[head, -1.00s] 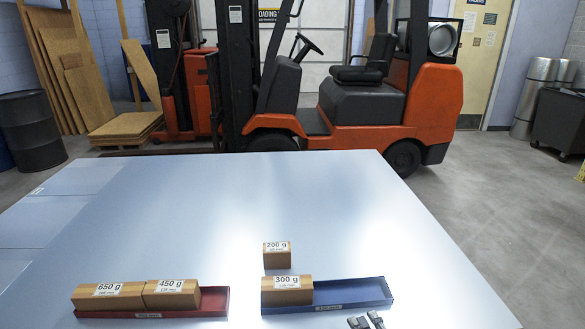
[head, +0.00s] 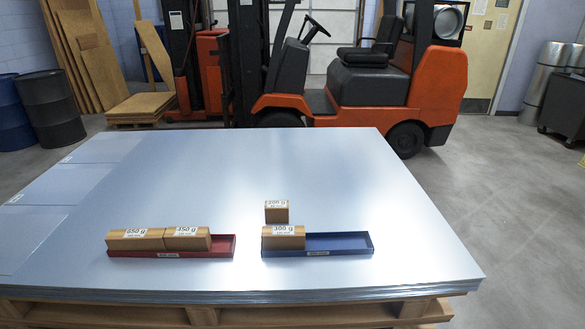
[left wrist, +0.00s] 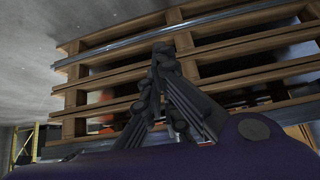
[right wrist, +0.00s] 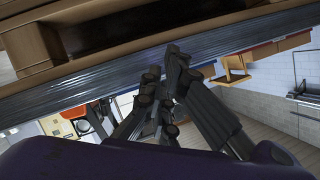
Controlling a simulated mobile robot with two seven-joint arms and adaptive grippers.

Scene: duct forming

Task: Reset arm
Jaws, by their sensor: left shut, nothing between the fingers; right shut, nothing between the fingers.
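The red tray (head: 222,247) is on the sheet metal stack at left and holds two brown weight blocks, a left one (head: 135,241) and a right one (head: 187,240). Their labels are hard to read. The blue tray (head: 340,243) to its right holds the 300 g block (head: 283,239) at its left end. The 200 g block (head: 277,214) stands on the sheet just behind the blue tray. My left gripper (left wrist: 163,52) is shut and empty beside the pallet. My right gripper (right wrist: 163,62) is shut and empty near the stack's edge. Neither gripper shows in the head view.
The sheet stack (head: 400,200) lies on a wooden pallet (head: 205,315), with much bare surface behind the trays. An orange forklift (head: 440,95) stands behind it. Dark drums (head: 52,110) and leaning boards are at the back left. Floor is clear at right.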

